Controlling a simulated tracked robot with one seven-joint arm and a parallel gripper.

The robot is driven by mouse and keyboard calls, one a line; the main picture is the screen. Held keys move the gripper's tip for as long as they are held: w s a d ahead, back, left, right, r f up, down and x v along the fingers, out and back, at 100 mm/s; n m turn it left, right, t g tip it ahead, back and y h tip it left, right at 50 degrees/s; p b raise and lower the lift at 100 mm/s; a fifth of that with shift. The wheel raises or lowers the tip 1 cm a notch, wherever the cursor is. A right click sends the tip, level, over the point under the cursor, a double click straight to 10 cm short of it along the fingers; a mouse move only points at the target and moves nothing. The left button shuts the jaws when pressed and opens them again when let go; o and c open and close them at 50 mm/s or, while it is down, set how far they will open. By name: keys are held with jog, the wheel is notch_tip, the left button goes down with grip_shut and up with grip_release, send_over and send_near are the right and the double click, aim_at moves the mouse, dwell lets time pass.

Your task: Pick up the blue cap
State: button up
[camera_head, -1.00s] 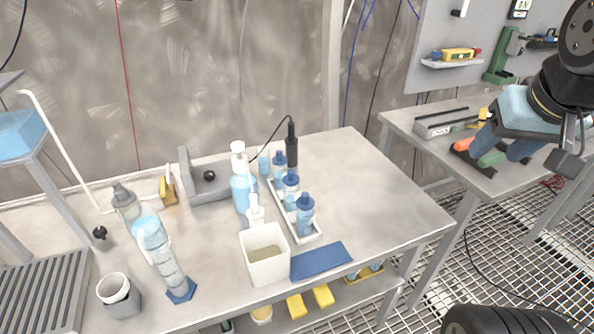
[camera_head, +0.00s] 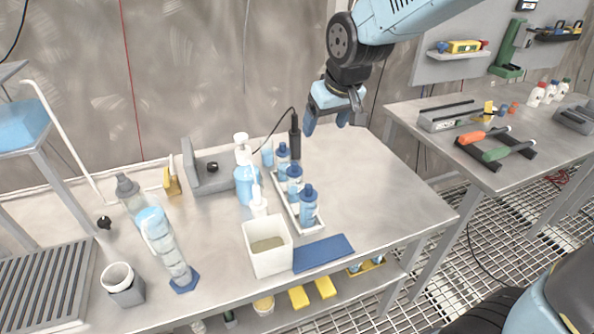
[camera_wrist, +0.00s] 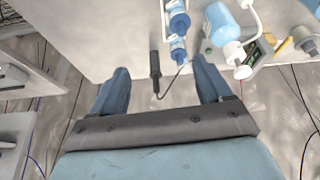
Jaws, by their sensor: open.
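Three bottles with dark blue caps stand in a row in a narrow white tray (camera_head: 318,229) on the table. The nearest blue cap (camera_head: 308,191) is on the front bottle; the middle cap (camera_head: 294,172) and the rear cap (camera_head: 282,149) are behind it. Two blue caps, one (camera_wrist: 180,22) and another (camera_wrist: 178,55), show near the top of the wrist view. My gripper (camera_head: 327,127) is open and empty, above the back right of the table, right of the bottles and apart from them. Its fingers (camera_wrist: 160,75) also show in the wrist view.
A black probe (camera_head: 295,138) with a cable stands close to my gripper. A pump bottle (camera_head: 245,185), a white square container (camera_head: 269,262) and a blue mat (camera_head: 323,253) are near the tray. The table's right side is clear.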

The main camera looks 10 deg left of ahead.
jog(key=a+f, duration=0.2)
jog(key=a, duration=0.3)
jog(key=n, duration=0.1)
send_near(295, 163)
jog(key=x, duration=0.5)
jog(key=shift+w+a, duration=0.1)
jog(key=shift+w, duration=0.25)
jog(key=shift+s+x, duration=0.15)
jog(key=shift+x, duration=1.15)
jog(key=shift+s+x, duration=0.15)
jog(key=shift+x, duration=1.2)
jog(key=shift+f, duration=0.1)
jog(key=c, duration=1.1)
